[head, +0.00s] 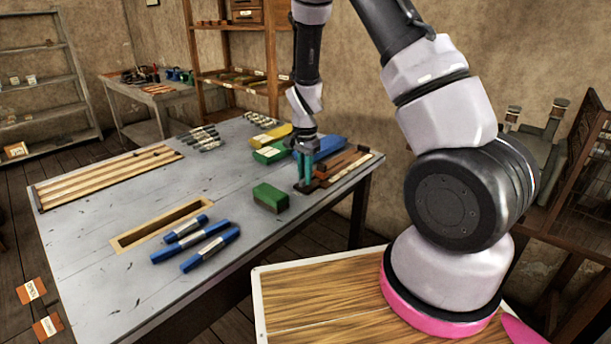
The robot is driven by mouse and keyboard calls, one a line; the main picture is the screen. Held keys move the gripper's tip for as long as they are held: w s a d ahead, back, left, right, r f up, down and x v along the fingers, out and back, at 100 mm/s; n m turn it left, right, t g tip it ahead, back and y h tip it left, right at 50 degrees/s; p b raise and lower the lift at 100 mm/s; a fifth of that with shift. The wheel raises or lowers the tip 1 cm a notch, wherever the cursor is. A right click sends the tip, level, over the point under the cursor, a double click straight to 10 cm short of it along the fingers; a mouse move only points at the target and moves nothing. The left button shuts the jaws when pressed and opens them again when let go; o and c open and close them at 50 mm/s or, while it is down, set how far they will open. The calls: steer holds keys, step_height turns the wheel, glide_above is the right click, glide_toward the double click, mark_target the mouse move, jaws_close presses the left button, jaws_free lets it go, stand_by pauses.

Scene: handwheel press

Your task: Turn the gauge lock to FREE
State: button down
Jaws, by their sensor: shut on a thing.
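My gripper (304,178), with teal fingers, points down at the right part of the grey table (110,220). It is shut on a small dark piece (306,187) at the table top, which appears to be the gauge lock. The fingers cover most of it. Its handle direction and any FREE marking are too small to read. Brown wooden strips (345,162) lie just right of the fingers.
A green block (270,197) sits close left of my gripper. Another green block (270,154), a blue block (330,147) and a yellow one (272,136) lie behind. Blue bars (210,249) lie in front near a framed slot (160,224). The table's left-middle is clear.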

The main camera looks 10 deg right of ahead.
steer(key=shift+m, duration=0.6)
steer(key=c, duration=0.8)
jaws_free()
steer(key=shift+c, duration=0.2)
step_height(320, 180, up, 11)
